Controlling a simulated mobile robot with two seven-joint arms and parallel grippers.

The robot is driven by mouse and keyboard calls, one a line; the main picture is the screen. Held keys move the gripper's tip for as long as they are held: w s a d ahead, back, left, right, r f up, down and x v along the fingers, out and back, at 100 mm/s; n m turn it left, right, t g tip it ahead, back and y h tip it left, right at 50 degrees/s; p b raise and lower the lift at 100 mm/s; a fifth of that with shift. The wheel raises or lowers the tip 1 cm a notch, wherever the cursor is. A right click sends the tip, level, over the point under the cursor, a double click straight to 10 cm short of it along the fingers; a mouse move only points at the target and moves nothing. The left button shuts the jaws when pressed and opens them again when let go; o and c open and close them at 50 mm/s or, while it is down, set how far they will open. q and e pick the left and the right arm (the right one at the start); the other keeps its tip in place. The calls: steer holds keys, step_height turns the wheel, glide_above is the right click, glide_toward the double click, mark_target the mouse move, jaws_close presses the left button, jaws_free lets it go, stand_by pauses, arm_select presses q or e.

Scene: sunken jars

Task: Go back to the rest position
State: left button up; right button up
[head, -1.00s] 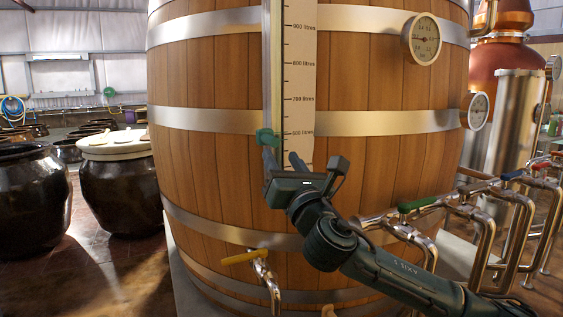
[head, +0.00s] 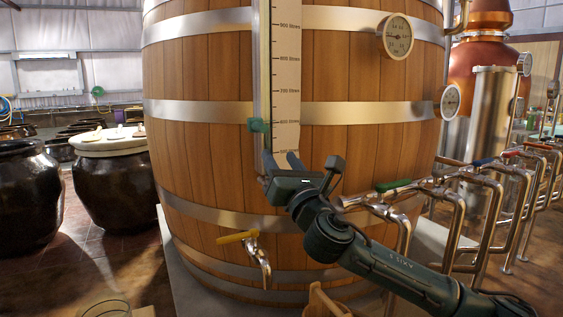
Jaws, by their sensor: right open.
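My right gripper (head: 281,161) is open and empty in front of the wooden vat (head: 208,150), near the lower part of its litre scale (head: 286,80). Its two fingers point up toward the vat, apart from each other. A green marker (head: 259,125) sits on the scale's sight tube, a little above and left of the fingertips, with a visible gap. My right arm comes in from the lower right. My left gripper is not in view.
A tap with a yellow handle (head: 237,237) sticks out low on the vat. Pipes with a green-handled valve (head: 393,186) stand at right. Dark jars (head: 120,190) stand at left. A glass rim (head: 106,308) and a wooden object (head: 326,303) show at the bottom edge.

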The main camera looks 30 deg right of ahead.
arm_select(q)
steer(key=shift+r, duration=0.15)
